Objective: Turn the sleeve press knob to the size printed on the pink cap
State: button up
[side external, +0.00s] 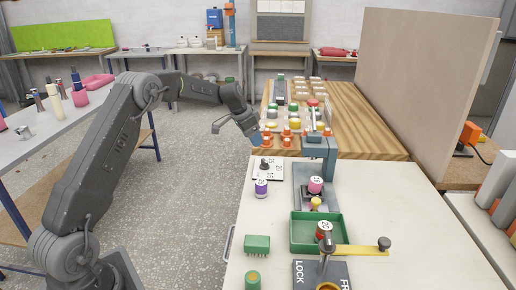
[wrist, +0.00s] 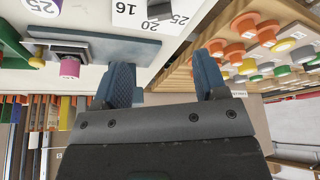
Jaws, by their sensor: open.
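The pink cap (side external: 315,184) sits on the grey press base (side external: 304,174), right of the dial plate. Its print is too small to read; the wrist view shows only the side of the pink cap (wrist: 69,68). The knob (side external: 265,163) is dark and stands on a white dial plate (side external: 274,177) with printed numbers. In the wrist view, the dial plate (wrist: 128,20) shows 16, 20 and 25 around the knob (wrist: 160,10), partly cut off; its pointing is unclear. My gripper (wrist: 166,88) is open and empty, apart from the knob, toward the orange buttons.
A purple-capped piece (side external: 261,188) stands near the dial; a 25 shows in the wrist view. A green tray (side external: 296,244), green block (side external: 257,244) and yellow lever (side external: 360,250) lie nearer the camera. Orange buttons (side external: 286,131) crowd the wooden bench beyond. A tall panel (side external: 425,80) stands right.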

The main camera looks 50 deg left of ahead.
jog(key=shift+v, duration=1.15)
jog(key=s+d+r+n, duration=0.1)
jog(key=s+d+r, duration=1.25)
jog(key=d, duration=0.25)
jog(key=s+d+f+n, duration=0.1)
jog(key=s+d, duration=0.3)
jog(key=s, duration=0.7)
jog(key=s+d+f+n+t+y, duration=0.1)
jog(key=s+d, duration=0.3)
jog(key=s, duration=0.8)
jog(key=shift+s+d+f, duration=0.15)
jog(key=shift+d+f, duration=0.05)
jog(key=shift+f, duration=0.7)
